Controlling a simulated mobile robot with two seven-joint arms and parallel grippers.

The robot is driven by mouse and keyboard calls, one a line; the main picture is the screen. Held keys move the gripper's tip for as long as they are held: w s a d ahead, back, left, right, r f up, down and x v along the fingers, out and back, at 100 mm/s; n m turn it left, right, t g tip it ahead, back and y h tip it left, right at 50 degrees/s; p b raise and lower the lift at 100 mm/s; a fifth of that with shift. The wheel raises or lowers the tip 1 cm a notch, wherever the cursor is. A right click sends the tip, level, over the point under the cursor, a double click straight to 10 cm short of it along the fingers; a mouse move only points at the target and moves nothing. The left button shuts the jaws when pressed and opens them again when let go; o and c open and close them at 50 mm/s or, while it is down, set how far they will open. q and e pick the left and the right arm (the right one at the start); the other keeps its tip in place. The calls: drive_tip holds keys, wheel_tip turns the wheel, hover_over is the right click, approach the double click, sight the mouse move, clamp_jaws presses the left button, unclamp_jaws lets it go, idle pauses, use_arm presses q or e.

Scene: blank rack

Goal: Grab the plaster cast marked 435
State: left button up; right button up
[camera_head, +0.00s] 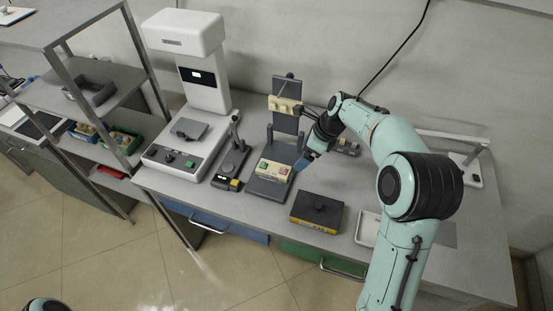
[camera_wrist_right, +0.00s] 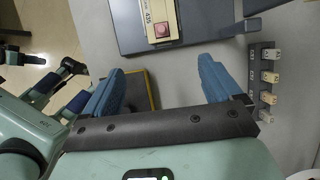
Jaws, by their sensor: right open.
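A cream block (camera_head: 273,169) with a red and a green button lies on a dark grey stand (camera_head: 262,188). Its end shows at the top of the right wrist view (camera_wrist_right: 162,22), with a pinkish button and a sideways label that seems to read 435. A small dark rack (camera_wrist_right: 266,78) holds several small pale pieces; their marks are too small to read. My right gripper (camera_head: 304,160) is open and empty, right beside the cream block. Its blue fingers (camera_wrist_right: 158,88) stand wide apart. What seems my left gripper (camera_wrist_right: 75,85) shows at the wrist view's left; its jaws are unclear.
Another cream piece (camera_head: 286,104) sits on an upright plate behind. A black and yellow box (camera_head: 317,212) lies nearer the front edge. A white machine (camera_head: 188,75) stands left. A white tray (camera_head: 368,228) and my right arm occupy the right side.

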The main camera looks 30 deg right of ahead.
approach(287, 172)
wheel_tip(287, 172, down, 2)
drive_tip(key=a, duration=0.1)
drive_tip(key=shift+d+b+x, duration=0.2)
drive_tip(key=shift+b+x, duration=0.4)
drive_tip(key=shift+x, duration=2.65)
drive_tip(key=shift+w, duration=0.15)
drive_tip(key=shift+c, duration=0.3)
drive_tip(key=c, duration=1.2)
